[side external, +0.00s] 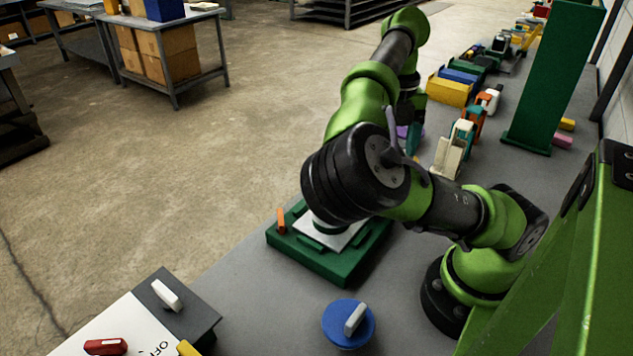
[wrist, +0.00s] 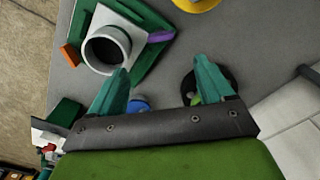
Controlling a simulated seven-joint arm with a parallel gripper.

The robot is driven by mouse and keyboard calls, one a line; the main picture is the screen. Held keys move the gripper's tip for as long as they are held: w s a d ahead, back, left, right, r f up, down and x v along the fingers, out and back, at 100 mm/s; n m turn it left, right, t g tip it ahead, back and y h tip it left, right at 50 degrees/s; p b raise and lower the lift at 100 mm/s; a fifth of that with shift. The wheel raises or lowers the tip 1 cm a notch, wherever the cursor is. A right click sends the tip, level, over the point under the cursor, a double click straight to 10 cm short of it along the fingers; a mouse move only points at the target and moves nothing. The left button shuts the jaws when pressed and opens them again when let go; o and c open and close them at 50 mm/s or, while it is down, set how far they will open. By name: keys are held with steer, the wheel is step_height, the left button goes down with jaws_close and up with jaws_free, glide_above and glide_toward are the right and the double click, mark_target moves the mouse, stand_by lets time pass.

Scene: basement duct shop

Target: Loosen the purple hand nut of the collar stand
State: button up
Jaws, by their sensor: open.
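The collar stand has a green base (wrist: 145,70) with a white plate and an upright round white collar (wrist: 126,45), at the upper left of the wrist view. A purple handle (wrist: 160,36), likely the hand nut, lies at the collar's right side. In the side external view the green base (side external: 290,250) shows below my arm, which hides most of the collar and the purple nut. My gripper (wrist: 159,72) has two teal fingers spread wide with nothing between them. It is apart from the nut. In the side view it is mostly hidden behind my arm.
An orange block (side external: 281,219) sits at the base's left edge. A blue dial (side external: 349,325) with a grey grip stands in front. A switch box (side external: 190,310) is at lower left. A green post (side external: 555,80) and several coloured objects occupy the back of the bench.

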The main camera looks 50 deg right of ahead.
step_height(320, 180, down, 15)
steer(key=shift+r, duration=0.2)
stand_by(0.3)
steer(key=c, duration=1)
steer(key=shift+c, duration=0.2)
